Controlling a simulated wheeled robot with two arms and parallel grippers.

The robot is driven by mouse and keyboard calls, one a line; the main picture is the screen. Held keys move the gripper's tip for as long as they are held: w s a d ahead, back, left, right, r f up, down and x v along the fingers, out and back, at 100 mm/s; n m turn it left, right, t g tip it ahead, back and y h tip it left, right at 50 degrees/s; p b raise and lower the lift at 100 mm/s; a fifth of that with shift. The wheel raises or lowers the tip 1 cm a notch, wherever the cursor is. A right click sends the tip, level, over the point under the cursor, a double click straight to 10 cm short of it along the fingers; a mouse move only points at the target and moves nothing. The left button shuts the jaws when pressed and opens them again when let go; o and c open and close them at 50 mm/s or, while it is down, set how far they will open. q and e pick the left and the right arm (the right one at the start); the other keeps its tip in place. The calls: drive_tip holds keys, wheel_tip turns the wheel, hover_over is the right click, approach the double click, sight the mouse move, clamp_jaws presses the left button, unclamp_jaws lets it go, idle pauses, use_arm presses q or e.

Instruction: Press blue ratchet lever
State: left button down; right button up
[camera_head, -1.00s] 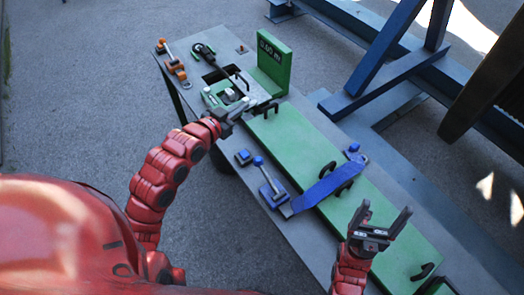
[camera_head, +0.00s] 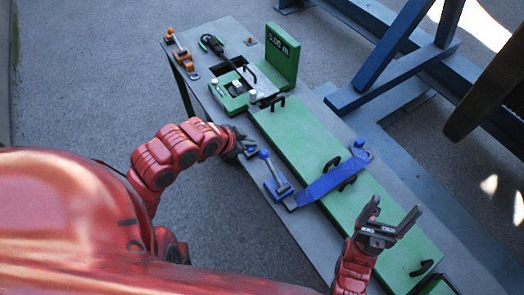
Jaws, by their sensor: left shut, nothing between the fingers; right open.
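The blue ratchet lever (camera_head: 272,170) stands on the near side of the grey bench, with a round blue knob at its upper end and a blue base. My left gripper (camera_head: 246,147) is shut and empty, just left of the knob. I cannot tell whether it touches the lever. The small blue block beside the lever is mostly hidden by this gripper. My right gripper (camera_head: 392,218) is open and empty, above the lower right part of the green panel.
A blue strap (camera_head: 328,184) crosses the long green panel (camera_head: 300,140), which has black handles. A green display block (camera_head: 283,54), a green clamp device (camera_head: 235,97) and an orange lever (camera_head: 178,48) sit at the bench's far end. A blue frame (camera_head: 385,70) stands behind.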

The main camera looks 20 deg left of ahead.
sight(262, 156)
use_arm(q)
drive_tip(key=b+x, duration=0.1)
drive_tip(key=x, duration=0.3)
drive_tip(key=s+f+b+x, duration=0.1)
drive_tip(key=x, duration=0.2)
drive_tip(key=a+b+x, duration=0.1)
drive_tip(key=x, duration=0.3)
drive_tip(key=shift+f, duration=0.45)
drive_tip(key=shift+a+f, duration=0.15)
drive_tip(key=shift+f, duration=0.35)
wheel_tip(262, 156, down, 6)
drive_tip(key=w+a+g+h+b, duration=0.1)
drive_tip(key=w+a+b, duration=0.1)
drive_tip(key=b, duration=0.5)
drive_tip(key=shift+a+n+g+b, duration=0.3)
drive_tip(key=shift+a+n+b, duration=0.05)
drive_tip(key=shift+a+n, duration=0.05)
